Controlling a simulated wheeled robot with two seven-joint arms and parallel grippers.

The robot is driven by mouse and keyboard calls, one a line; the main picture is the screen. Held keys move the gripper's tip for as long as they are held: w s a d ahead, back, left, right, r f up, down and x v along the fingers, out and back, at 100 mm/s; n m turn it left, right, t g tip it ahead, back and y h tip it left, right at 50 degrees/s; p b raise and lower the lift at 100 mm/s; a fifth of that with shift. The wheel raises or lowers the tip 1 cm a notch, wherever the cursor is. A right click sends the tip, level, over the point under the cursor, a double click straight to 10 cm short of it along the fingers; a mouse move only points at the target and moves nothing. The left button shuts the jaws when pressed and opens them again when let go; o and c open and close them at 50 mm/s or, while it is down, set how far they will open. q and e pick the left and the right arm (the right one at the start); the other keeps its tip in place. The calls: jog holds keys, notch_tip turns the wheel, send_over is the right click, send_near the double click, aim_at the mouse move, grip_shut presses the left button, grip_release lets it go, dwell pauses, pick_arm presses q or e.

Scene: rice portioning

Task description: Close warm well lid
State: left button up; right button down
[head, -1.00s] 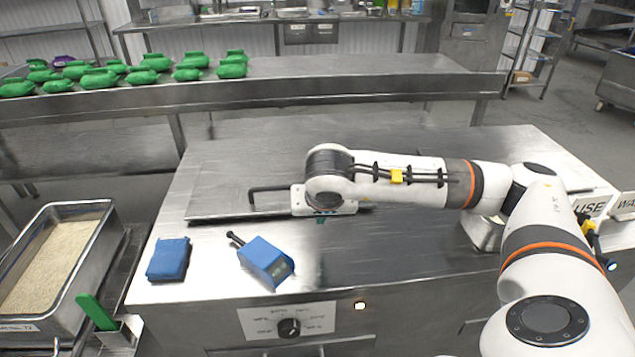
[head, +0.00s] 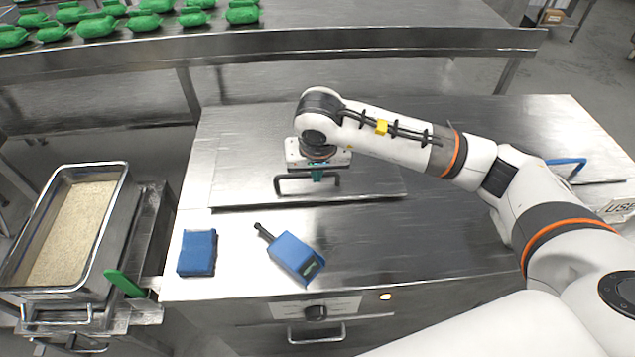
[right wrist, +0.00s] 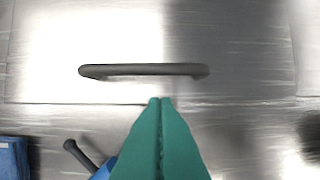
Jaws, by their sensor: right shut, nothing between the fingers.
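The warm well lid (head: 235,185) is a flat steel plate lying on the steel counter, with a dark bar handle (head: 282,187) near its front middle. The handle shows whole in the right wrist view (right wrist: 145,69), with the lid's front edge below it. My right gripper (head: 318,176) points down over the lid at the handle. Its green fingertips (right wrist: 160,101) are together and empty, on the near side of the handle in the right wrist view. I cannot tell whether they touch the lid. My left gripper is not in view.
A blue handheld device with a black probe (head: 296,256) and a blue block (head: 197,252) lie in front of the lid. A rice pan (head: 125,215) stands at left beside a green-handled tool (head: 124,283). A shelf with green bundles (head: 330,40) runs behind.

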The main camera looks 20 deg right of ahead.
jog(key=p, duration=0.1)
send_over(316, 196)
jog(key=s, duration=0.1)
notch_tip(316, 196, down, 4)
jog(key=shift+a+f, duration=0.1)
jog(key=shift+f, duration=0.65)
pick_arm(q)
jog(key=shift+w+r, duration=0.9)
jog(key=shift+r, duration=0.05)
pick_arm(e)
jog(key=shift+f, duration=0.15)
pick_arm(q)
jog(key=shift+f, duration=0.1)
